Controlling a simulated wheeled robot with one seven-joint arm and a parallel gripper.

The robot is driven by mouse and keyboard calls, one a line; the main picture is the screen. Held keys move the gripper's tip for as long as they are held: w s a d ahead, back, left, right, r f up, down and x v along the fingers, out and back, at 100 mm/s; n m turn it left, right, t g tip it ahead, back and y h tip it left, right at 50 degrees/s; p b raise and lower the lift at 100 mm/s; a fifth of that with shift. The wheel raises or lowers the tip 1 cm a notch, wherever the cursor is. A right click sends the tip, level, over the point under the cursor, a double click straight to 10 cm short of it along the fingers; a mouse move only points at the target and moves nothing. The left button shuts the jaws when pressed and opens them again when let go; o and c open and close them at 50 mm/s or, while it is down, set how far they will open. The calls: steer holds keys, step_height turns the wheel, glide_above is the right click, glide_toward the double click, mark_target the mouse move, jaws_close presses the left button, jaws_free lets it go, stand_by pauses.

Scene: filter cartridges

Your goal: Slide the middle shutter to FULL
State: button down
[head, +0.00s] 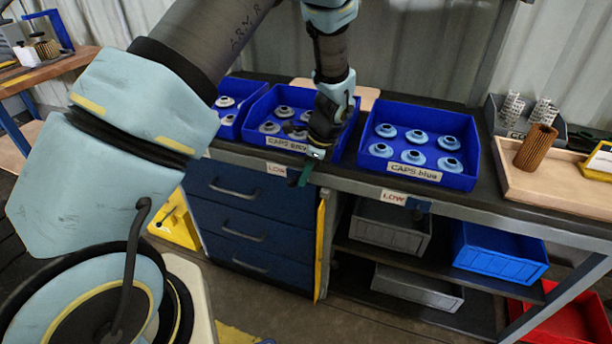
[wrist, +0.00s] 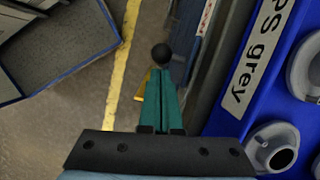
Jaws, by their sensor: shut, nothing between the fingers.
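My gripper (head: 304,174) is at the bench's front edge, below the middle bin of grey caps (head: 268,142). Its teal fingers (wrist: 160,78) are together and empty, pointing down past the edge. A round black knob (wrist: 161,54) shows right at the fingertips in the wrist view; I cannot tell whether they touch it. A LOW label (head: 277,169) is on the bench edge just left of my gripper, and a red and white label (wrist: 207,16) shows in the wrist view. The middle shutter itself is mostly hidden by my gripper, and I see no FULL label.
A bin of blue caps (head: 420,150) stands to the right, with another LOW label (head: 393,197) and a dark blue piece (head: 419,208) below it. Drawers (head: 250,215) are under the bench. A wooden tray (head: 545,185) is at the far right.

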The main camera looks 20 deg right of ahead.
steer(key=w+a, duration=0.4)
steer(key=a, duration=0.1)
steer(key=shift+w, duration=0.3)
steer(key=d, duration=0.1)
steer(key=s+d+r, duration=0.1)
steer(key=s+d+p, duration=0.1)
steer(key=d, duration=0.1)
steer(key=shift+s+r, duration=0.15)
steer(key=shift+r, duration=0.2)
steer(key=b+v, duration=0.1)
steer(key=v, duration=0.8)
steer(key=shift+b, duration=0.4)
steer(key=shift+a, duration=0.15)
